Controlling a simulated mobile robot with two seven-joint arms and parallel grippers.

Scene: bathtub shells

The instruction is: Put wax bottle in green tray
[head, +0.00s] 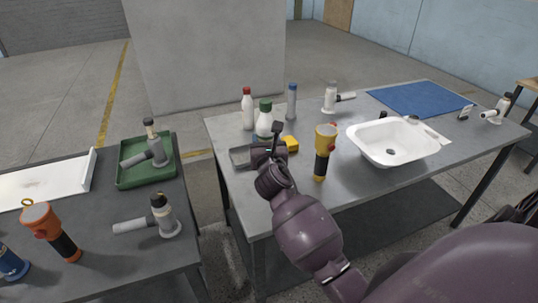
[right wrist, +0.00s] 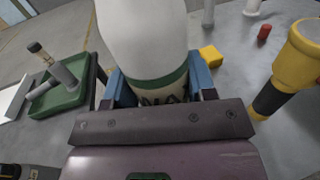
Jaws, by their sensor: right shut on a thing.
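The wax bottle (head: 264,122) is white with a green cap and shows behind my right gripper (head: 270,148) at the left part of the right table. In the right wrist view the white bottle (right wrist: 145,35), with a green band and dark lettering, is between the blue fingers of my right gripper (right wrist: 158,88), which is shut on it. It looks upright; I cannot tell whether its base touches the table. The green tray (head: 128,180) lies on the left table and holds a grey pipe fitting with a dark cap. It also shows in the right wrist view (right wrist: 45,107). My left gripper is out of view.
A red-capped bottle (head: 247,108), a blue-capped bottle (head: 291,102), a yellow block (head: 290,143) and a yellow flashlight (head: 324,150) stand around my right gripper. A white sink (head: 365,145) is further right. A gap separates the two tables. An orange flashlight (head: 48,230) and another fitting (head: 163,215) are near the tray.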

